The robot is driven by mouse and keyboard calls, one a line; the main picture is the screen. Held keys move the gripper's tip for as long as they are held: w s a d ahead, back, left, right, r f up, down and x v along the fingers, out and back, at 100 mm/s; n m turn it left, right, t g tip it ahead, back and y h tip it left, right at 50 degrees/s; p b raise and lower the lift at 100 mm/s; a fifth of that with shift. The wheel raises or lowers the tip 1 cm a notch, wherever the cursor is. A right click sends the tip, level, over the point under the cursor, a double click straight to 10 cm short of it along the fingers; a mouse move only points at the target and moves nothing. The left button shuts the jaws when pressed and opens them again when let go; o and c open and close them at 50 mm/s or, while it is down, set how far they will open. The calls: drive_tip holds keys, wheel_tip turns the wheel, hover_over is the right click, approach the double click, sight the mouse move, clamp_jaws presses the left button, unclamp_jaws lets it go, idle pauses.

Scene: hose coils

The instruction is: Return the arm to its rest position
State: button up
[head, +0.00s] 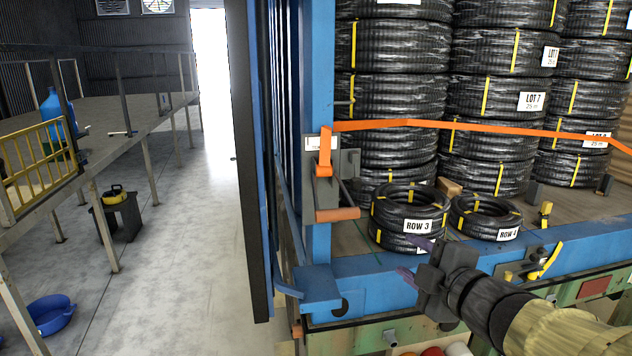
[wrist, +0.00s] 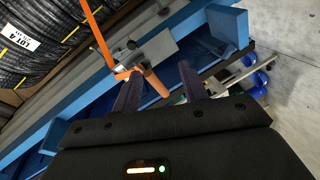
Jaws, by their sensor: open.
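My gripper (head: 412,260) is at the lower right of the head view, in front of the blue frame's lower beam. Its two purple fingers are apart, with nothing between them. In the wrist view my gripper (wrist: 160,90) also shows spread fingers, pointing toward the blue frame and the strap's ratchet. The arm reaches in from the lower right corner. In the head view, small hose coils labelled ROW 3 (head: 408,207) and ROW 4 (head: 487,219) lie just behind the gripper.
An orange strap (head: 470,127) crosses the tall hose stacks and ends at a ratchet (head: 328,170) on the blue post (head: 318,100). Yellow clips (head: 545,262) lie near the beam. A walkway (head: 190,230) is clear at left, beside a workbench (head: 100,110) and a blue basin (head: 50,314).

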wheel_tip(320, 180, down, 20)
drive_tip(key=d+m+g+h+b, duration=0.35)
drive_tip(key=m+h+b, duration=0.2)
drive_tip(key=m, duration=0.45)
drive_tip(key=s+a+f+m+g+b, duration=0.3)
drive_tip(key=s+f+m+g, duration=0.1)
drive_tip(key=f, duration=0.5)
drive_tip(key=s+a+f+m+g+b, duration=0.3)
drive_tip(key=s+f+g+b, duration=0.1)
drive_tip(key=f, duration=0.5)
drive_tip(key=shift+s+f+m+g+y, duration=0.35)
drive_tip(key=shift+s+m+g, duration=0.1)
drive_tip(key=shift+s, duration=0.65)
